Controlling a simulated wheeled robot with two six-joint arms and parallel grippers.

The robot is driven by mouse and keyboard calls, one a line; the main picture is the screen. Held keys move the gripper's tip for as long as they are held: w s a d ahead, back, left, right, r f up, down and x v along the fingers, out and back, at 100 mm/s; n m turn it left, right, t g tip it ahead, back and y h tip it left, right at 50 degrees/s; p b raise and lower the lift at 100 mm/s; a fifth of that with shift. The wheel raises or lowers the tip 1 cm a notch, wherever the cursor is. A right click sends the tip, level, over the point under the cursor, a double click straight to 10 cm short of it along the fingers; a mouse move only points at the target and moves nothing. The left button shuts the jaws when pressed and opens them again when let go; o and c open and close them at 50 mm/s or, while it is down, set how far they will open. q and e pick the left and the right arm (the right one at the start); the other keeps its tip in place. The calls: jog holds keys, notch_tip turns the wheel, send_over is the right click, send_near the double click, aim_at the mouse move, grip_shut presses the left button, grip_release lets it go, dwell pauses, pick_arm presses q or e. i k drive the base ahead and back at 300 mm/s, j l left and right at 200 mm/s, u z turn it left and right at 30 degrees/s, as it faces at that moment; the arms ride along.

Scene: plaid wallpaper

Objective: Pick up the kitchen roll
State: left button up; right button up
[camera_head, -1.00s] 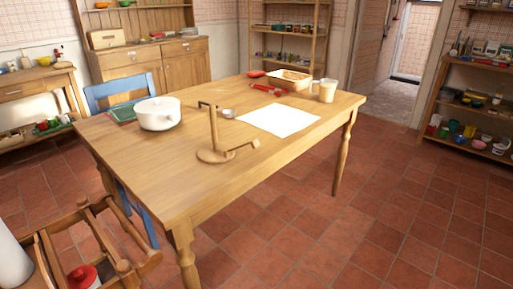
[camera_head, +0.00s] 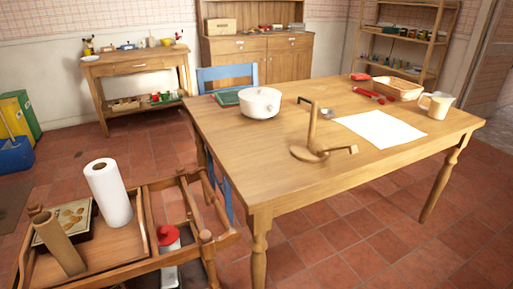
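A white kitchen roll (camera_head: 109,194) stands upright on the wooden trolley (camera_head: 112,252) at the lower left. It leans slightly in the picture. A brown cardboard-coloured tube (camera_head: 58,241) and a dark-edged box with a food picture (camera_head: 72,217) are to its left on the same tray. A wooden upright holder with a round base (camera_head: 314,152) stands empty on the table. Neither of my grippers is in view.
The large wooden table (camera_head: 240,158) fills the middle, with a white pot (camera_head: 261,103), paper sheet (camera_head: 380,129) and mug (camera_head: 438,105). A red-topped container (camera_head: 169,238) sits in the trolley. A blue chair (camera_head: 226,78) stands behind the table. Tiled floor lies open at left.

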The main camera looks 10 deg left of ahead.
aim_at(103, 175)
jog(key=u, duration=1.55)
jog(key=l+z, duration=0.3)
